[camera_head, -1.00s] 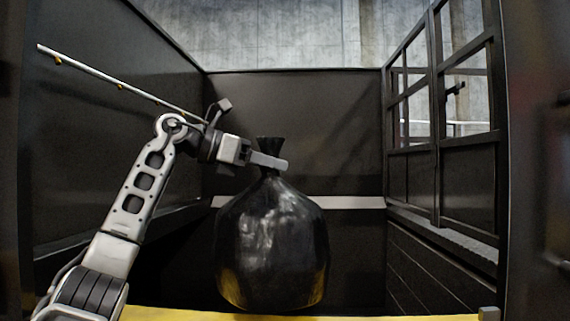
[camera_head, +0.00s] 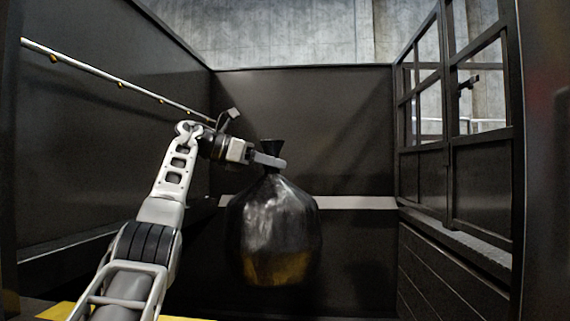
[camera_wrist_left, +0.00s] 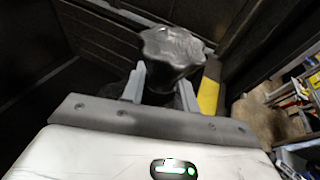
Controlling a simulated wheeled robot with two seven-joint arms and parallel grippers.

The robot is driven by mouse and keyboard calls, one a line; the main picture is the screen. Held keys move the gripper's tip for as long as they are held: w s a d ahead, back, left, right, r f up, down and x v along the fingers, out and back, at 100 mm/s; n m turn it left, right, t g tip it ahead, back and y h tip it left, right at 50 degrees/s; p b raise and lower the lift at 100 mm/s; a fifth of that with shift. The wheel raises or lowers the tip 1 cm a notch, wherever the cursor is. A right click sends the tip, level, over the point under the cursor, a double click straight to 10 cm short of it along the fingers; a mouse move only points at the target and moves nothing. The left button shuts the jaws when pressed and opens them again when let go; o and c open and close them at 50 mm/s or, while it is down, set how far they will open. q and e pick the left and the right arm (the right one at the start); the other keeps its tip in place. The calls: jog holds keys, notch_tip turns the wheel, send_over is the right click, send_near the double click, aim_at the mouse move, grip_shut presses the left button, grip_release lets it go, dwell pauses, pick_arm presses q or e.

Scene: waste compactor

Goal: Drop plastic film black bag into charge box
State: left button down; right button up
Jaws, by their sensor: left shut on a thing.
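The black plastic film bag (camera_head: 272,225) hangs by its tied neck from my left gripper (camera_head: 268,160) in the head view. My left gripper is shut on the neck, and the bag is held upright and clear of any floor that I can see. In the left wrist view the gathered top of the bag (camera_wrist_left: 172,48) sticks out between the two fingers (camera_wrist_left: 160,88). The charge box (camera_head: 320,110) is the dark-walled box around the bag. Its floor is hidden in shadow. My right gripper is not in view.
The yellow front edge (camera_head: 180,318) of the box lies below my left arm; a yellow strip also shows in the left wrist view (camera_wrist_left: 209,90). A framed window panel (camera_head: 460,110) stands on the right wall. A rail (camera_head: 110,80) runs along the left wall. Space beside the bag is free.

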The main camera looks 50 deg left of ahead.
pick_arm(q)
jog(key=shift+r, duration=0.15)
jog(key=c, duration=1)
grip_release()
jog(key=shift+a+f, duration=0.1)
jog(key=shift+f, duration=0.15)
jog(key=v, duration=1.2)
jog(key=shift+r, duration=0.3)
